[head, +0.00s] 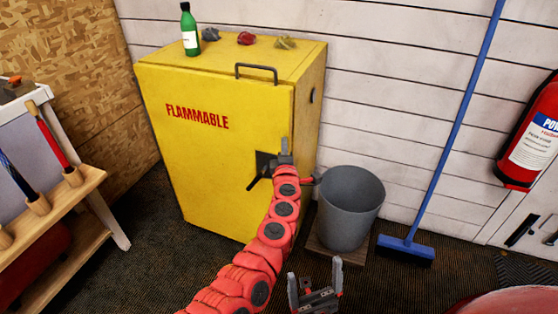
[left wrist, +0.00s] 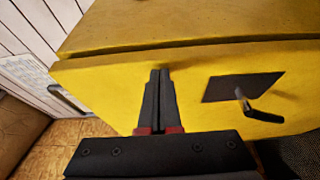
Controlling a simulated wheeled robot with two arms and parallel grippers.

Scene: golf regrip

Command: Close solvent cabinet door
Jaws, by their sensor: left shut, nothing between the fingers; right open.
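The yellow solvent cabinet (head: 230,58) stands against the white wall, with red FLAMMABLE lettering on its door (head: 205,160). The door lies flush or almost flush with the body; a thin dark seam runs along its edge in the left wrist view. I cannot tell whether it is fully shut. A black latch plate with a lever (left wrist: 262,112) sits on the door, also seen in the head view (head: 256,182). My left gripper (head: 285,146) is shut and empty, in front of the door's edge beside the latch plate; contact is unclear. My right gripper (head: 315,278) is open and empty, low in front.
A green bottle (head: 189,30) and several small crumpled items stand on the cabinet top. A grey bucket (head: 348,210) stands right of the cabinet, near a blue broom (head: 406,248). A fire extinguisher (head: 532,135) hangs at right. A wooden rack (head: 65,205) is at left.

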